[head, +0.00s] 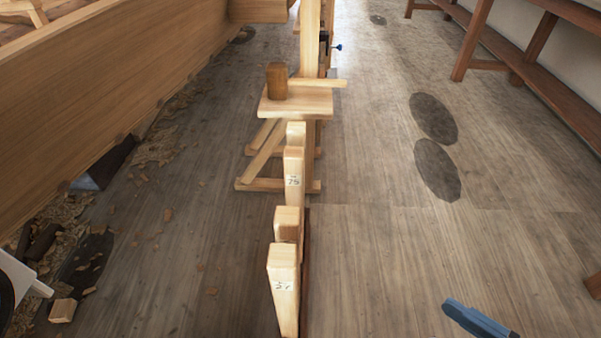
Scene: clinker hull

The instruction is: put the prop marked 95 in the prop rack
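Several pale wooden props stand upright in a row running away from me in the head view. The nearest prop (284,287) has a label that looks like 57 or 37. A prop farther back (293,180) has a label that looks like 75 or 79. Between them is a shorter prop (287,224) with no readable mark. I cannot make out a 95 on any prop. A thin dark reddish edge (305,265) beside the row may be part of the prop rack; the rest is hidden. My gripper is not in view.
A wooden stand (312,102) holding a brown block (277,80) is beyond the row. The plank hull (110,75) runs along the left, with shavings below. A bench (545,75) lines the right wall. An unclear blue object (475,320) is lower right.

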